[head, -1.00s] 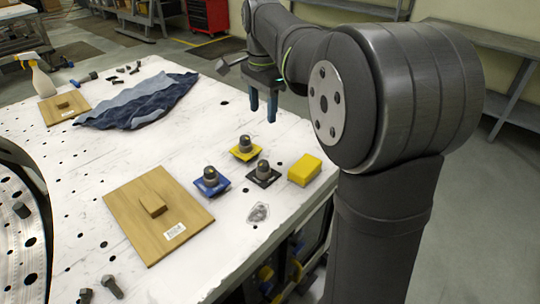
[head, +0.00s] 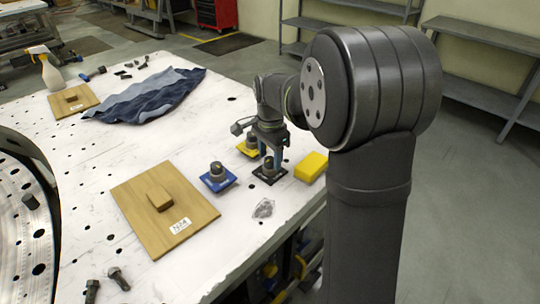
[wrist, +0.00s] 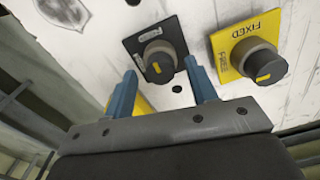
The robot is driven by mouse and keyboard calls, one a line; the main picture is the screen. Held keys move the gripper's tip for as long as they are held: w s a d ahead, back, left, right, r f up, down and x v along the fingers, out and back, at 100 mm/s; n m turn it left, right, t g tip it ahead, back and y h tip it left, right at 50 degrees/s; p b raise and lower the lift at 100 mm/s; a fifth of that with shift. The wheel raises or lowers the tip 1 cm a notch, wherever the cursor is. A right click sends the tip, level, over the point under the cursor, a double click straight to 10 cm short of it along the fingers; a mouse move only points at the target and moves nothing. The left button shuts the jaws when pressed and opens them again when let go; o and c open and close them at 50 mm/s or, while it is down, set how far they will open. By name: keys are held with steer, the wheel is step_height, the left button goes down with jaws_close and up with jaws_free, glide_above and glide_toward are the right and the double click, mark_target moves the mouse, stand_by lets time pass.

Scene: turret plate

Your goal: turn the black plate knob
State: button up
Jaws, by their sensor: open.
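The black plate (head: 271,178) lies on the white table, and its dark round knob (head: 268,166) stands up from it. My gripper (head: 269,160) is over the black plate, pointing down. In the wrist view my gripper (wrist: 160,70) is open, with one blue finger to each side of the knob. I cannot tell whether either finger touches it.
A yellow plate (wrist: 224,42) marked FIXED, with its own knob, is close by. A blue plate (head: 216,183) with a knob and a yellow block (head: 311,167) are on either side. A wooden board (head: 197,213) and a denim cloth (head: 150,95) lie further left.

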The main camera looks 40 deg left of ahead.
steer(key=shift+f, duration=0.15)
steer(key=c, duration=1)
steer(key=shift+n, duration=0.3)
steer(key=n, duration=0.3)
steer(key=shift+n, duration=0.4)
steer(key=n, duration=0.4)
steer(key=shift+n, duration=0.3)
steer(key=n, duration=0.4)
steer(key=shift+n, duration=2.4)
